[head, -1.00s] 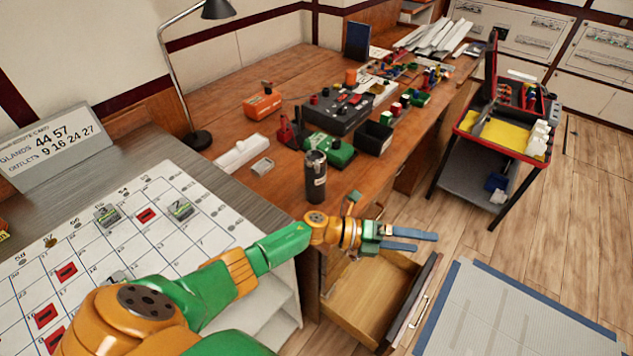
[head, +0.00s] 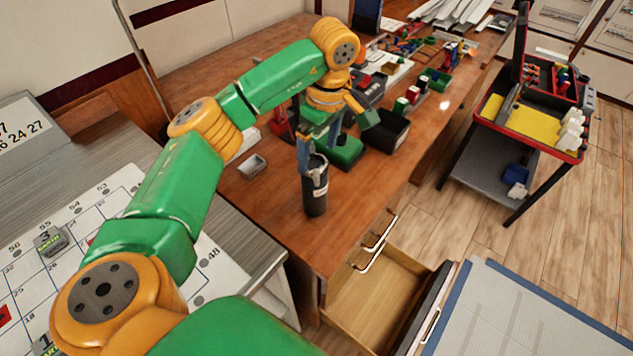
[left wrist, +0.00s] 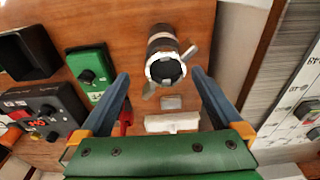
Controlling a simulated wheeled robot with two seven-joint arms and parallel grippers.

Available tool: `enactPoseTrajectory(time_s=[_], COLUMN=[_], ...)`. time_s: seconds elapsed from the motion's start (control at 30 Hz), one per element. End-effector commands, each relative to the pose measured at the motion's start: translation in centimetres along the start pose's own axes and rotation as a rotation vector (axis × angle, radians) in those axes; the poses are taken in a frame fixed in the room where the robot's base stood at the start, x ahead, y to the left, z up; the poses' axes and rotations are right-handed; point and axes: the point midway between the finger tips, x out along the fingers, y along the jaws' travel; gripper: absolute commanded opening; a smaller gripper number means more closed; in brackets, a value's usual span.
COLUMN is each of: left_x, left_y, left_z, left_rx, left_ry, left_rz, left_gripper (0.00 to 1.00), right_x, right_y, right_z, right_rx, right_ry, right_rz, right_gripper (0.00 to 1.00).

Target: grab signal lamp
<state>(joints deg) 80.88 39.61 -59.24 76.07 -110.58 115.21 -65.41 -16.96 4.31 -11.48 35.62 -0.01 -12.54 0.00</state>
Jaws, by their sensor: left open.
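The signal lamp, which I take to be the dark upright cylinder (head: 315,190) with a pale label, stands on the wooden desk near its front edge. In the left wrist view the lamp (left wrist: 164,45) shows its round, pale-rimmed top just beyond and between the fingertips. My left gripper (head: 318,150) points down at the lamp's top, open, with blue fingers. One finger overlaps the lamp's upper left edge in the head view; I cannot tell whether it touches. The left wrist view shows both fingers (left wrist: 160,78) spread and nothing held. My right gripper is not in view.
A green box (head: 345,152) and a black open bin (head: 386,132) stand behind the lamp. A small grey tray (head: 252,167) lies to its left. An open drawer (head: 375,300) juts out below the desk edge. A tool cart (head: 480,165) stands right.

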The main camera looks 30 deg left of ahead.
Motion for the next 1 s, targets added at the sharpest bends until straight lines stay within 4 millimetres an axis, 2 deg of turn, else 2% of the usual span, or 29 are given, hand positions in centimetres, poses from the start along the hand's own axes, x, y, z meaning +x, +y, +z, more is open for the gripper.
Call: enactPoseTrajectory(time_s=[0.03,0.1,0.27,0.4,0.5,0.77,1.0], left_x=[0.9,1.2,3.0,5.5,7.2,7.9,7.9], left_y=[0.0,0.0,-0.1,-0.3,-0.2,-0.1,-0.1], left_z=[0.1,0.1,0.1,-0.3,-0.3,-0.2,-0.2], left_rx=[0.000,0.000,0.000,0.000,0.000,0.000,0.000], left_ry=[0.000,0.000,-0.001,-0.001,-0.001,-0.001,-0.002], left_rz=[0.001,0.000,-0.004,-0.007,-0.004,0.001,0.000], left_gripper=[1.00,1.00,1.00,1.00,1.00,1.00,0.35], right_x=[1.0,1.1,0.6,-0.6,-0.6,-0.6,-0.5], right_y=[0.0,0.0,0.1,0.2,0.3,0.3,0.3], right_z=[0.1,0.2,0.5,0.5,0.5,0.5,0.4], right_rx=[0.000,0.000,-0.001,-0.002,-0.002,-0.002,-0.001], right_ry=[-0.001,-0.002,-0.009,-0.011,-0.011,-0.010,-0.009], right_rz=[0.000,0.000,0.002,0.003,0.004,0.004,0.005], right_gripper=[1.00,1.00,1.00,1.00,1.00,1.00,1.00])
